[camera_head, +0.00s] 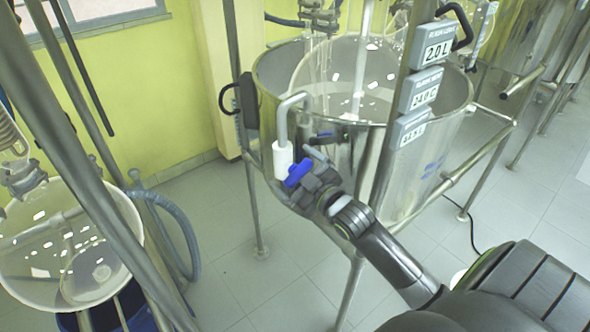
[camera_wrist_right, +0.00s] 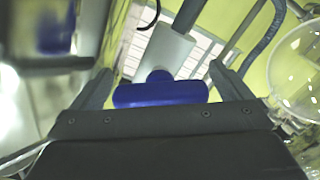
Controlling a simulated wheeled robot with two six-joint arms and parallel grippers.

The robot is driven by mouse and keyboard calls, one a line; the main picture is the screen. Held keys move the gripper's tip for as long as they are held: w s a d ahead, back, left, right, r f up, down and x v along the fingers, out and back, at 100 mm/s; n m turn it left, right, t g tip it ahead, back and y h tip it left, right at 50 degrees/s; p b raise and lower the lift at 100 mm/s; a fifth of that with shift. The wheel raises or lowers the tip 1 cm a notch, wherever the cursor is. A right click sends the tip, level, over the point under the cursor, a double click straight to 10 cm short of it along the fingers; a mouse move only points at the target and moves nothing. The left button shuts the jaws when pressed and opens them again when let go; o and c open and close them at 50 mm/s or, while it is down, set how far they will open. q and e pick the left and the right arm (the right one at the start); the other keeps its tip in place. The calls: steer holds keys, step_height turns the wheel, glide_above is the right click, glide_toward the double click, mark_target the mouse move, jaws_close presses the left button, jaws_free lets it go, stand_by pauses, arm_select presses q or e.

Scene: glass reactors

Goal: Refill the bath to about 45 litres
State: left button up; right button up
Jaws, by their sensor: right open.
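The bath (camera_head: 425,165) is a large round steel vessel on a tubular frame, with a clear glass flask (camera_head: 343,75) sitting in it. A bent pipe with a white sleeve (camera_head: 283,160) hangs over its near left rim. A blue valve handle (camera_head: 298,173) is beside the sleeve's lower end. My right gripper (camera_head: 312,176) is at this handle. In the right wrist view the blue handle (camera_wrist_right: 160,90) lies between the two open fingers, with gaps on both sides. My left gripper is not in view.
A glass vessel (camera_head: 70,245) with metal poles and a grey hose (camera_head: 175,225) stands at left. Bare tiled floor (camera_head: 215,205) lies between.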

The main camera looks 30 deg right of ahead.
steer(key=c, duration=1)
steer(key=shift+r+m+p, duration=0.15)
steer(key=shift+m+p, duration=1.2)
steer(key=shift+m, duration=0.05)
steer(key=shift+m+p, duration=0.9)
steer(key=shift+m, duration=0.6)
steer(key=shift+a, duration=0.1)
steer(key=o, duration=1)
